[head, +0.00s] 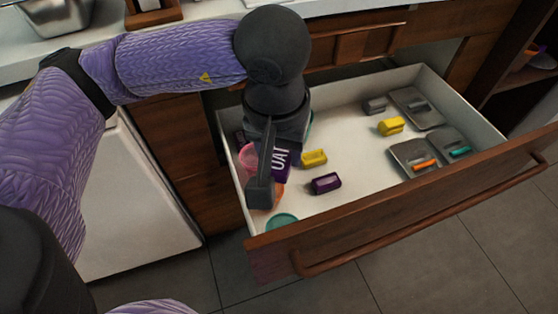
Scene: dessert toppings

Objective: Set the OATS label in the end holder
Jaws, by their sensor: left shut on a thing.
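My left gripper (272,178) hangs over the left part of the open drawer (352,150), pointing down. It is shut on the OATS label (281,160), a dark purple piece with white letters turned sideways; only "OAT" shows clearly, and a finger hides part of it. I cannot tell whether the label touches anything below. I cannot make out which thing is the end holder. My right gripper is not in view.
Pink (248,157) and teal (282,222) round things are partly hidden near the gripper. Yellow (314,158) and purple (326,183) small blocks lie right of it. Grey metal pieces (420,112) with grips fill the right side. The drawer front (400,200) stands nearest.

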